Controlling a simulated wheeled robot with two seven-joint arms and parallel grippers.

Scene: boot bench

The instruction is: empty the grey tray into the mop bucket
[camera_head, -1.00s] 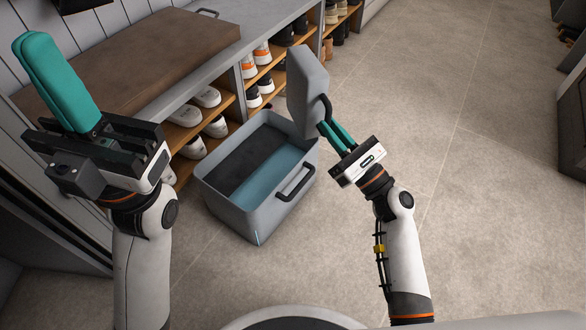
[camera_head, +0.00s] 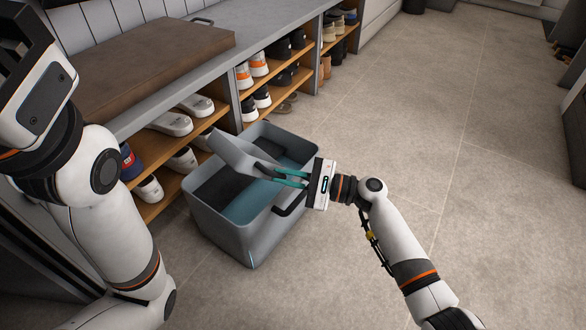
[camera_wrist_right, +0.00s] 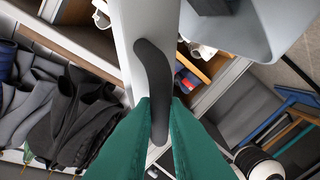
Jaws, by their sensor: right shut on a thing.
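The grey tray (camera_head: 240,157) is tilted over the mop bucket (camera_head: 252,238), within or just above its rim. My right gripper (camera_head: 278,175) is shut on the tray's dark handle, which shows between the green fingers in the right wrist view (camera_wrist_right: 154,85). The bucket is a grey open box on the floor with a dark handle on its near side. It holds something dark and a blue-teal surface inside. The tray's inside is hard to see, so I cannot tell whether anything is in it. My left arm is at the left; its fingers are out of view.
A bench (camera_head: 150,60) with a brown top and shoe shelves (camera_head: 215,118) stands behind and left of the bucket. Several shoes sit on the shelves. The floor (camera_head: 440,140) to the right is clear. Dark furniture stands at the far right edge.

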